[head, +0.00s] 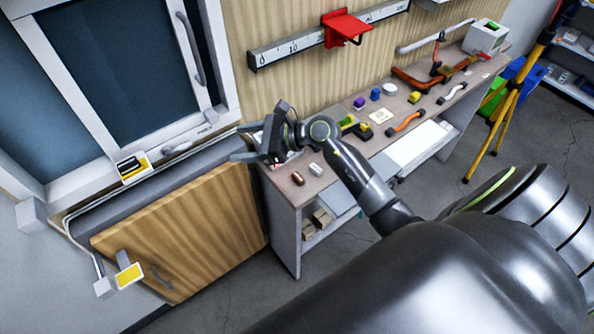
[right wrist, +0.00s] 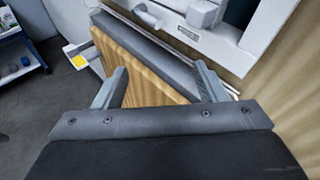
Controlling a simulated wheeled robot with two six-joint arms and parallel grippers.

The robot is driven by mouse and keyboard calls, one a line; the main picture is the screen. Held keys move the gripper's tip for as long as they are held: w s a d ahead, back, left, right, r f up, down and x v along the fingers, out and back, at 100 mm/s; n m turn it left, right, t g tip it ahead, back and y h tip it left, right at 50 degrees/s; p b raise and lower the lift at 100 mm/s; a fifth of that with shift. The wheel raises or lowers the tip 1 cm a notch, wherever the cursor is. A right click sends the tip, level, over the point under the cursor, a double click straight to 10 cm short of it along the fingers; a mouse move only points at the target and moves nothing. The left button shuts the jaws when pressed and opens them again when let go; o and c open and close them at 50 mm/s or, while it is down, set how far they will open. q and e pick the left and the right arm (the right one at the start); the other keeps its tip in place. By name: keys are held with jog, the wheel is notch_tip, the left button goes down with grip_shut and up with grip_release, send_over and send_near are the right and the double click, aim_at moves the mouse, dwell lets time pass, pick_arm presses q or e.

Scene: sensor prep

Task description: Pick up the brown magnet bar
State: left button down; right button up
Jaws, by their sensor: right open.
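A small brown piece (head: 298,179), which looks like the brown magnet bar, lies near the left end of the workbench. A short pale piece (head: 315,169) lies just to its right. My right gripper (head: 240,142) is above and to the left of the brown piece, apart from it, with its fingers pointing left past the bench end. The right wrist view shows its two fingers (right wrist: 160,85) spread with nothing between them. The brown piece does not show in that view. My left gripper is not in view.
The workbench (head: 330,180) carries several tools and small items towards the right. A wooden cabinet door (head: 190,235) stands left of the bench, below a window (head: 130,75). A red bracket (head: 345,27) sits on a wall rail. A yellow tripod (head: 500,110) stands right.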

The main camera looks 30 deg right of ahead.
jog(key=d+f+n+g+h, duration=0.5)
jog(key=n+g+h+b, duration=0.2)
jog(key=g+h+b, duration=0.3)
jog(key=b, duration=0.6)
send_over(298, 176)
jog(key=d, duration=0.1)
jog(key=shift+t+h, duration=0.4)
jog(key=shift+h, duration=0.1)
notch_tip(298, 176, down, 11)
jog(key=shift+r, duration=0.1)
jog(key=shift+a+f+b, duration=0.1)
jog(key=shift+f+b, duration=0.35)
jog(key=shift+s+a+f+b, duration=0.1)
jog(key=shift+a+f+b, duration=0.1)
jog(key=shift+f+b, duration=0.3)
jog(key=f, duration=0.2)
jog(key=p, duration=0.1)
jog(key=shift+a+f, duration=0.25)
jog(key=shift+f, duration=0.4)
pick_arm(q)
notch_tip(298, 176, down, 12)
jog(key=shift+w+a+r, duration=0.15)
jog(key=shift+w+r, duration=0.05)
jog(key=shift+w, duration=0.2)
pick_arm(e)
jog(key=c, duration=1.1)
